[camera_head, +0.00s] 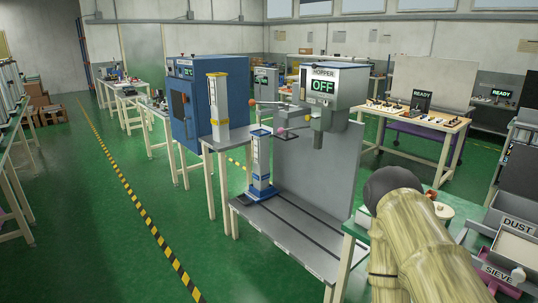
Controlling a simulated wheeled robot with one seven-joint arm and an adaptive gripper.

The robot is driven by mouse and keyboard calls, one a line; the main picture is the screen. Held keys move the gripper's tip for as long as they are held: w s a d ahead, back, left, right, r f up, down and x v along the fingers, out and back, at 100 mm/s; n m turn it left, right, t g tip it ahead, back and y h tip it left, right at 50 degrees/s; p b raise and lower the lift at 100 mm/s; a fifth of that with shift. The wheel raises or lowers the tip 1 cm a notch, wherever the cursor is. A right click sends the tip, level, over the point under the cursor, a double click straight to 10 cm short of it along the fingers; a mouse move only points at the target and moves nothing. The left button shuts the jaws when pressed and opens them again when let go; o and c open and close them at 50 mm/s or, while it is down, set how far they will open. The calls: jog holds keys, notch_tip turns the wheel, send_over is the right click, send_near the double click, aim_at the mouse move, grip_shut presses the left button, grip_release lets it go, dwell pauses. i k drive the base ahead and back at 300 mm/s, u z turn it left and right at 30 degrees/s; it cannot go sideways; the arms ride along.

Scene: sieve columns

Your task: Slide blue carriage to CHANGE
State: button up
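The blue carriage (262,192) stands on the grey bench (300,236), towards its left end, on the dark rail lines. It bears an upright white column (262,160) with a blue top. The column stands left of and below the grey hopper (335,84), whose display reads OFF. I cannot read a CHANGE mark in this view. My gripper's fingers do not show, and nothing of mine touches the carriage.
A yellow-topped column (217,103) stands behind on a pale table, beside a blue cabinet (190,98). A grey upright panel (320,165) backs the bench. Bins marked DUST (516,222) and SIEVE (497,274) are at right. The green floor left of the bench is clear.

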aim_at(257, 196)
jog(key=u, duration=0.05)
jog(key=i, duration=2.1)
jog(key=u, duration=0.75)
jog(key=i, duration=1.25)
jog(key=u, duration=0.4)
